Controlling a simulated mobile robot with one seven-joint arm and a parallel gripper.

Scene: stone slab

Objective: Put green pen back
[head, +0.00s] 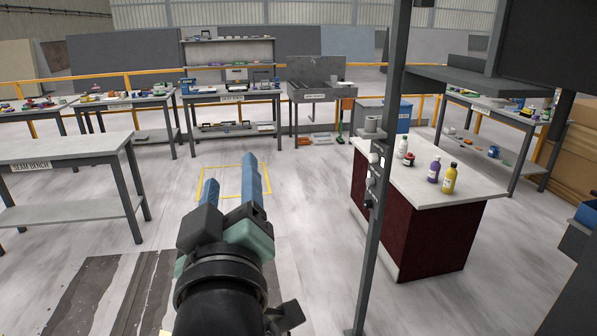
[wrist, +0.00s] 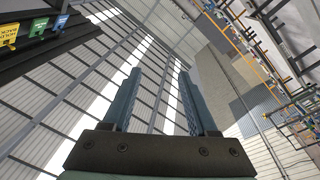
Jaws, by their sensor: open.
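My gripper (head: 230,172) is raised over the open floor in the lower middle of the head view. Its two blue fingers are apart, with nothing between them. The wrist view shows the same open gripper (wrist: 159,73) pointing up toward the wall and roof. I cannot make out a green pen in either view. Small items on the far benches are too small to tell apart.
A dark red counter (head: 470,203) with a pale top stands at the right, holding several bottles. A grey post (head: 377,200) stands before it. Cluttered benches and a sink (head: 315,85) line the back. Floor between is clear.

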